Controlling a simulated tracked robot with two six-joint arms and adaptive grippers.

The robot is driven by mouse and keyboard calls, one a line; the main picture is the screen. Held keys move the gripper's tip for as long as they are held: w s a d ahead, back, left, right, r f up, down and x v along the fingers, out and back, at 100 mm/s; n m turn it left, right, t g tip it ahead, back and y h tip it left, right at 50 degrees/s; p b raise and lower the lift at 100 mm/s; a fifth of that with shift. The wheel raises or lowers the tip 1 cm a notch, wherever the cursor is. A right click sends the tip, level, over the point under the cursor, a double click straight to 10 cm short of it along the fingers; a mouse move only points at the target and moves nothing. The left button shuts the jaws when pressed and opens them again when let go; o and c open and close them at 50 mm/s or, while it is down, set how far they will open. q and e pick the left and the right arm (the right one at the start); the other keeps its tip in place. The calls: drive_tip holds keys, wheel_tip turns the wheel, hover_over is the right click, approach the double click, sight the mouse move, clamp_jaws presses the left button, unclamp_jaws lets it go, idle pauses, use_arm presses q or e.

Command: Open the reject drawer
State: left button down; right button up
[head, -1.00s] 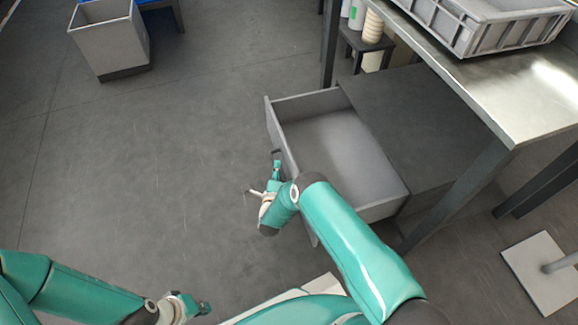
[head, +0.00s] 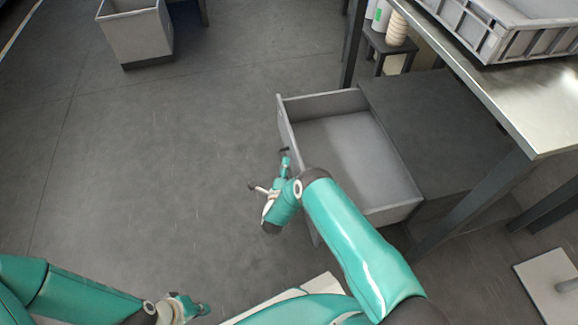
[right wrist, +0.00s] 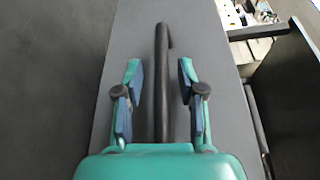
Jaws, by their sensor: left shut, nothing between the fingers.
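The grey reject drawer (head: 345,150) stands pulled out from the dark cabinet under the steel table in the head view. It looks empty inside. Its black bar handle (right wrist: 162,85) runs up the drawer's grey front in the right wrist view. My right gripper (right wrist: 160,78) is open, with one finger on each side of the handle and a gap to the bar on both sides. In the head view my right gripper (head: 270,175) is at the outer side of the drawer front. My left gripper (head: 204,309) is shut and empty, low over the floor at the bottom left.
The steel table (head: 535,110) carries a grey crate (head: 520,42) above the cabinet (head: 435,125). A table leg (head: 475,200) stands at the drawer's near right. A small black stool (head: 388,46) with containers stands behind. A grey bin (head: 138,40) is at the back left. The floor between is clear.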

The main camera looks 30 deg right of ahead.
drive_tip(key=shift+a, duration=0.1)
drive_tip(key=shift+s+a, duration=0.25)
drive_tip(key=shift+s, duration=0.05)
drive_tip(key=f+v, duration=0.1)
drive_tip(key=v, duration=1)
drive_tip(key=shift+r, duration=0.5)
drive_tip(key=shift+s, duration=0.1)
